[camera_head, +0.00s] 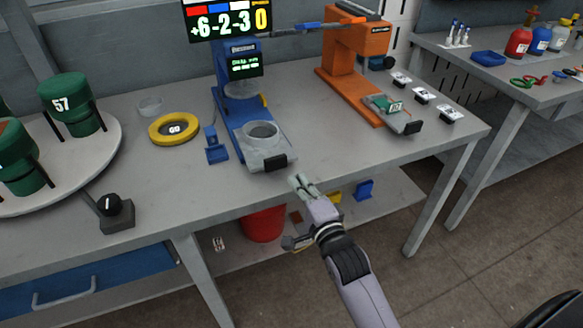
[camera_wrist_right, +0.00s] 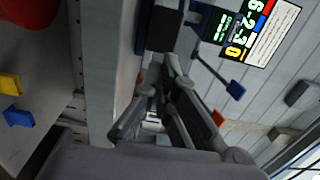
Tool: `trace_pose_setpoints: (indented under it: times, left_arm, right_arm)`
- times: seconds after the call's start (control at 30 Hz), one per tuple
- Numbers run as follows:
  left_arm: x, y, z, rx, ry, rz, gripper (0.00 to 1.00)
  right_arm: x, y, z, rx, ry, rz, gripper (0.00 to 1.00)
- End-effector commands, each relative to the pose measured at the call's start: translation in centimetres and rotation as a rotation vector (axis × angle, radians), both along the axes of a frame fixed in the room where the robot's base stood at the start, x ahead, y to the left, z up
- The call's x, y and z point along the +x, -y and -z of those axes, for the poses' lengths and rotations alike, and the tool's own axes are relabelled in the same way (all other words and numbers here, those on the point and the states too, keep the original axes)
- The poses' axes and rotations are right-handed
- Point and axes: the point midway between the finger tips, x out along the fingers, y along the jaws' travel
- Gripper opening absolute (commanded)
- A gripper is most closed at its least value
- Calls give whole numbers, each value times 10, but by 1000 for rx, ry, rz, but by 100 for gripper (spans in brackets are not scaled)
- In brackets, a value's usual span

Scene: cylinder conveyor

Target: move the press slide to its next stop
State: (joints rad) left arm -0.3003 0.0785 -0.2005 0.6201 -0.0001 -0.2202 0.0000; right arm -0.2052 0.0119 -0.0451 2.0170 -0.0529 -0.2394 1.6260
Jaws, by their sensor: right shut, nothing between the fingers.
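The orange press (camera_head: 358,55) stands at the back right of the bench. Its grey slide (camera_head: 392,118) lies on the orange base, with a small green labelled piece on it and a black handle (camera_head: 413,128) at its front end. A blue machine (camera_head: 240,100) with a small green-lit display stands to its left; a grey carriage (camera_head: 262,160) with a round cup and black handle (camera_head: 275,163) sits at its front. My right gripper (camera_head: 301,184) is shut and empty, just in front of the blue machine's handle, apart from it. Its closed fingers also show in the wrist view (camera_wrist_right: 145,105). My left gripper is out of view.
A yellow ring (camera_head: 174,129), a blue holder (camera_head: 216,148) and a black knob box (camera_head: 115,214) are left of the blue machine. A round platform (camera_head: 90,165) carries green drums. Several labelled buttons (camera_head: 424,95) line the press's right. A red bin (camera_head: 262,224) is below.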

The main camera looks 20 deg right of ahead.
Motion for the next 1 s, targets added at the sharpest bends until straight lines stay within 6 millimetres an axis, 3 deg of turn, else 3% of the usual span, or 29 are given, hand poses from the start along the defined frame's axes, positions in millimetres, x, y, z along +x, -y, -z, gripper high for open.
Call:
trace_pose_setpoints:
  times: [0.1, 0.3, 0.77, 1.0]
  left_arm:
    - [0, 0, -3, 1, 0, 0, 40]
    - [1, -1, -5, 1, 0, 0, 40]
    - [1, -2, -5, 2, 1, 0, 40]
    - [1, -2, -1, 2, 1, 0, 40]
  right_arm:
    - [24, -1, -2, -2, 1, -1, 0]
    - [48, -2, 0, -2, -1, -1, 0]
    - [55, -2, 1, -1, -2, -1, 0]
    - [87, -3, 1, 1, 1, 1, 0]
